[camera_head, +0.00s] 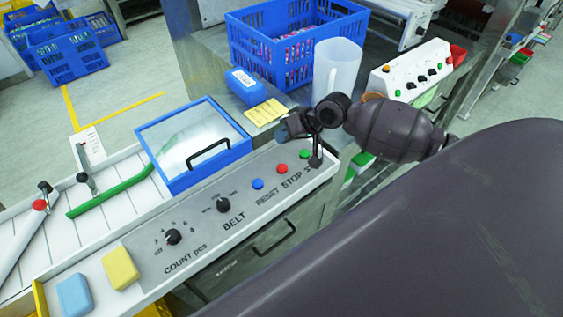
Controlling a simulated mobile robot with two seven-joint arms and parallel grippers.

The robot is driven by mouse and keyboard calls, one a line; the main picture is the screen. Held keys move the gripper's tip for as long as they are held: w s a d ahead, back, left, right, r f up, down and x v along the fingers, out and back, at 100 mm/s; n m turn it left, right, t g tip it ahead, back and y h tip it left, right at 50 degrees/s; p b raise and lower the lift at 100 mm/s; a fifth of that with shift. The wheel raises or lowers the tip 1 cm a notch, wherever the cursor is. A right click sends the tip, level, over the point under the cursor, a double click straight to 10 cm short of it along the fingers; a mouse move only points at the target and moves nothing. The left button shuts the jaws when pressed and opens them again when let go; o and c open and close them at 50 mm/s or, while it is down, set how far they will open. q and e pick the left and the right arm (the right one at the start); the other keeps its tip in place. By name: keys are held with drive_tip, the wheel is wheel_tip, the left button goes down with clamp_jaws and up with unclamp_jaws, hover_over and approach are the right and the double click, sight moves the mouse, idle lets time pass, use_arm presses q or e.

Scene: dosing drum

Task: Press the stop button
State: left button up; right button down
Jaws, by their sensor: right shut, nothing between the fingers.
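The red stop button (282,169) sits on the sloped grey control panel (200,262), above the printed word STOP. To its left is the blue reset button (257,184), and to its right is a green button (304,154). My right gripper (315,158) is shut and empty. Its fingers point down at the right end of the button row, close beside the green button and right of the red one. It partly hides the label there. Whether it touches the panel I cannot tell. My left gripper is not in view.
Two black knobs, for count (172,237) and belt (223,205), stand left of the buttons. A blue-framed clear lid (193,143) lies behind them. A white jug (337,70), blue crate (270,55) and second control box (410,72) are behind my right arm.

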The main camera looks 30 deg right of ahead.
sight(283, 166)
drive_tip(key=shift+f, duration=0.1)
wheel_tip(283, 166, down, 3)
drive_tip(key=b, duration=0.3)
drive_tip(key=shift+b, duration=0.35)
wheel_tip(283, 166, down, 4)
drive_tip(key=b, duration=0.3)
drive_tip(key=shift+b, duration=0.35)
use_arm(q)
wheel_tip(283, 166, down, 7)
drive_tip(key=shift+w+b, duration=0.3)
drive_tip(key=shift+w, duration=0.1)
use_arm(e)
drive_tip(key=shift+f, duration=0.8)
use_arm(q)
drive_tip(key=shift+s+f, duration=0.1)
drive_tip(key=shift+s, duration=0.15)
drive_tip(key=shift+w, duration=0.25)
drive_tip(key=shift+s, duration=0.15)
use_arm(e)
drive_tip(key=shift+f, duration=0.15)
